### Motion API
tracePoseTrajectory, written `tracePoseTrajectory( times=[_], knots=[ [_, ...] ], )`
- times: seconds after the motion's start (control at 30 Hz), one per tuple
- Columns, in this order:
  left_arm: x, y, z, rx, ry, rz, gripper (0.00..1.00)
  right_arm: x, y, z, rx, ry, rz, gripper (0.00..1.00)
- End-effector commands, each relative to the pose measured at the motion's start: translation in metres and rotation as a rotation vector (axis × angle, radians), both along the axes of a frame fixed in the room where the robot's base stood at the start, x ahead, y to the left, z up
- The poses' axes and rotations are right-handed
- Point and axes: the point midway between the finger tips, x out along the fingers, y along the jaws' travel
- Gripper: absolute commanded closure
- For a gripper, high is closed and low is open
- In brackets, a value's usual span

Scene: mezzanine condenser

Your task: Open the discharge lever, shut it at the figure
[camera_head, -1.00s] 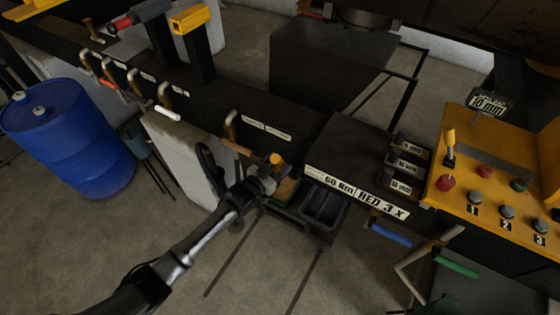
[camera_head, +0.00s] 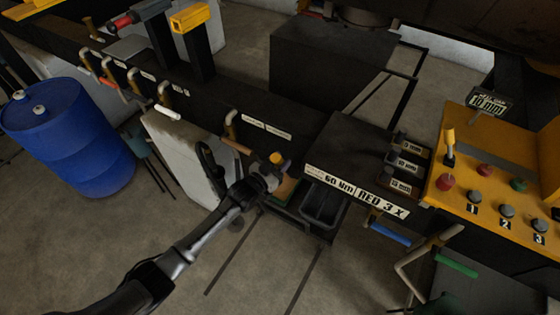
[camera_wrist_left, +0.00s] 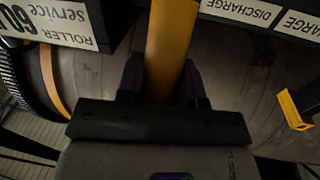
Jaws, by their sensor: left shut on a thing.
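My left gripper (camera_head: 268,168) is at the front of the dark machine, below two white labels (camera_head: 265,128). In the left wrist view its dark fingers (camera_wrist_left: 163,85) are shut on a yellow bar (camera_wrist_left: 167,40), which runs up between them. The bar's yellow end (camera_head: 277,158) shows at the fingertips in the head view. Whether the bar is the discharge lever itself is not clear. A brown handle (camera_head: 236,146) on a brass pipe is just left of the gripper. My right gripper is out of view.
A blue handle (camera_head: 390,235) and dark bins (camera_head: 320,208) are nearby. A blue drum (camera_head: 65,140) stands left.

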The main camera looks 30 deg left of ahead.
Motion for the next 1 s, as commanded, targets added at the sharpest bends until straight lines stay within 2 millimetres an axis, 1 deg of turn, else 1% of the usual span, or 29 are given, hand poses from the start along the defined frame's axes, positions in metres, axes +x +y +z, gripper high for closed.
tracePoseTrajectory(
  times=[0.03,0.1,0.27,0.33,0.43,0.5,0.6,0.8,0.9,1.0],
  knots=[
    [0.000,0.000,0.000,0.000,0.000,0.000,0.93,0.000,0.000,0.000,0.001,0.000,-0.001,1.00],
    [0.000,0.000,0.000,0.000,0.000,0.000,0.99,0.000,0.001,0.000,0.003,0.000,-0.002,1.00],
    [0.001,0.000,0.001,0.000,0.002,0.000,1.00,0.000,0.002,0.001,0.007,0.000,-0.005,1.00],
    [0.005,0.000,0.006,0.003,0.019,0.000,1.00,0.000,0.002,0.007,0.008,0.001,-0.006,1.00],
    [0.020,-0.001,0.017,0.007,0.087,-0.001,1.00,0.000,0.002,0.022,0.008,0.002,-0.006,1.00],
    [0.034,-0.001,0.020,0.013,0.155,0.000,1.00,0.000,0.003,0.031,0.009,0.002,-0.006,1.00],
    [0.051,-0.003,0.020,0.017,0.241,0.000,1.00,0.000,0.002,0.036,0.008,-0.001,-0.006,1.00],
    [0.079,-0.004,0.017,0.025,0.375,0.001,1.00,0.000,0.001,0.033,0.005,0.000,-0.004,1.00],
    [0.087,-0.005,0.017,0.027,0.417,0.001,1.00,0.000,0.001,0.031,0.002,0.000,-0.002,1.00],
    [0.091,-0.005,0.017,0.027,0.440,0.001,1.00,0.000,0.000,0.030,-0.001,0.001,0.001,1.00]
  ],
)
